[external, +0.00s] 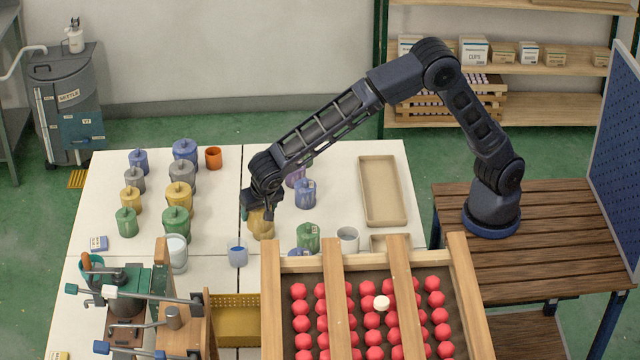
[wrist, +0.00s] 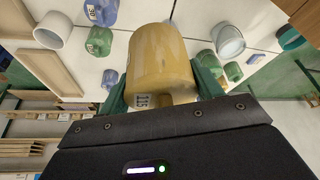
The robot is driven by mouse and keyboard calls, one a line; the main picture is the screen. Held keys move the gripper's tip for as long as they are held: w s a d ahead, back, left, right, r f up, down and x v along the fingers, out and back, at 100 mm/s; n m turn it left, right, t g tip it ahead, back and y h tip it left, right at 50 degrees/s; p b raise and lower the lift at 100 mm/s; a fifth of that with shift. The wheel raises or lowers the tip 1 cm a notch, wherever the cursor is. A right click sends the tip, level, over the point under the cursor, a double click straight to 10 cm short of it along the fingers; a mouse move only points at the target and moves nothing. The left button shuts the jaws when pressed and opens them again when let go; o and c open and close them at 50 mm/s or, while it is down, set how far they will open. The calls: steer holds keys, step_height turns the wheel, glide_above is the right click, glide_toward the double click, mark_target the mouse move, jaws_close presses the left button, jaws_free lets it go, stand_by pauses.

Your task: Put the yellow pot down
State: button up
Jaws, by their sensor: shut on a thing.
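A yellow pot (external: 261,226) is in my gripper (external: 262,208), near the middle of the white table in the external view. My gripper hides its upper part there. In the wrist view the yellow pot (wrist: 160,62) fills the middle, between the two green fingers of my gripper (wrist: 158,85), which are shut on it. The pot looks roughly upright in the external view. Whether its base touches the table I cannot tell. Another yellow pot (external: 179,195) and a smaller yellow pot (external: 131,200) stand to the left.
A green pot (external: 308,237), a blue pot (external: 305,193) and a white cup (external: 348,239) stand to the right. A light blue cup (external: 238,256) is in front on the left. A beige tray (external: 382,222) lies at right. A wooden rack (external: 271,310) of red pieces stands in front.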

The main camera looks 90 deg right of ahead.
steer(key=shift+s+d+f+n, duration=0.15)
steer(key=shift+s+f+n, duration=0.25)
steer(key=shift+f+n, duration=0.15)
steer(key=shift+s+f+n+t, duration=0.25)
steer(key=shift+s+n+t, duration=0.05)
steer(key=shift+n, duration=0.05)
steer(key=shift+s+a+r+n+y, duration=0.4)
steer(key=shift+s+a+n+y, duration=1.2)
steer(key=shift+s+n, duration=3.55)
steer(key=shift+s+a+r+n+y, duration=0.35)
steer(key=shift+s+a+n+y, duration=1.25)
steer(key=shift+s+n, duration=3.55)
steer(key=shift+f, duration=6.4)
steer(key=a, duration=1.9)
steer(key=shift+t+y, duration=0.4)
steer(key=shift+d+f, duration=0.1)
steer(key=shift+f, duration=5.7)
